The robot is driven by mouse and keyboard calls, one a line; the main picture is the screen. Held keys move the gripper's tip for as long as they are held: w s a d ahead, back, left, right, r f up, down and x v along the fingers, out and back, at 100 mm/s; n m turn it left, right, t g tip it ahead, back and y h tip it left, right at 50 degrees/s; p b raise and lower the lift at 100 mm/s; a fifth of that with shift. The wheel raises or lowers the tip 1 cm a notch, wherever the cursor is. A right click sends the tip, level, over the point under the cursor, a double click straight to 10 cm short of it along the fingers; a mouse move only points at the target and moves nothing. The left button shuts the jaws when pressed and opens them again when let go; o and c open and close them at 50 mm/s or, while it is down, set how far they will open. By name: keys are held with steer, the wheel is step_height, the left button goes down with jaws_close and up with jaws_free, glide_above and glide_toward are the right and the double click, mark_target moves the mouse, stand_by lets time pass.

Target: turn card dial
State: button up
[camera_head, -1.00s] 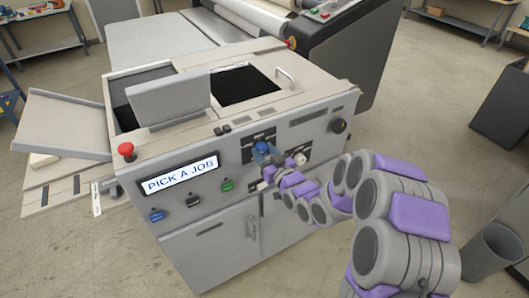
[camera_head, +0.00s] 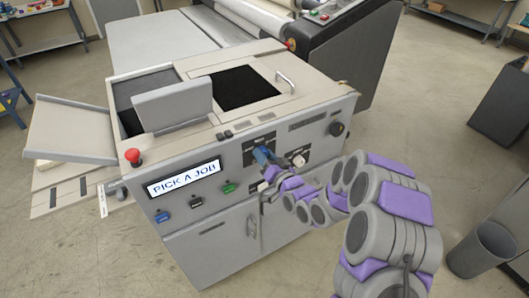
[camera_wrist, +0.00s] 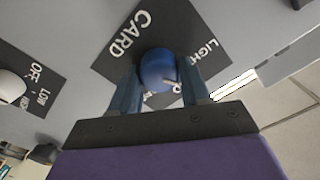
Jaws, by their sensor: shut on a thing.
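The card dial (camera_wrist: 158,66) is a round blue knob on a dark plate (camera_wrist: 128,38) lettered CARD and LIGHT; other lettering is partly hidden. A pale pointer mark shows near the knob's lower edge in the wrist view. My gripper (camera_wrist: 158,88) has one blue finger on each side of the knob and is shut on it. In the head view my gripper (camera_head: 264,157) is at the machine's front panel and covers most of the dial.
The display (camera_head: 184,178) reads PICK A JOB. A white dial (camera_wrist: 10,88) with OFF and LOW lettering sits beside the card dial. A red button (camera_head: 133,156), several small coloured switches and a black knob (camera_head: 337,128) are on the panel. Open floor lies in front.

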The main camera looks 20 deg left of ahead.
steer(key=m+p, duration=0.1)
steer(key=m, duration=0.3)
steer(key=shift+d+f+m, duration=0.1)
steer(key=shift+m, duration=0.3)
steer(key=shift+w, duration=0.1)
stand_by(0.3)
steer(key=o, duration=1)
steer(key=shift+p+v, duration=3.65)
steer(key=shift+v, duration=5.1)
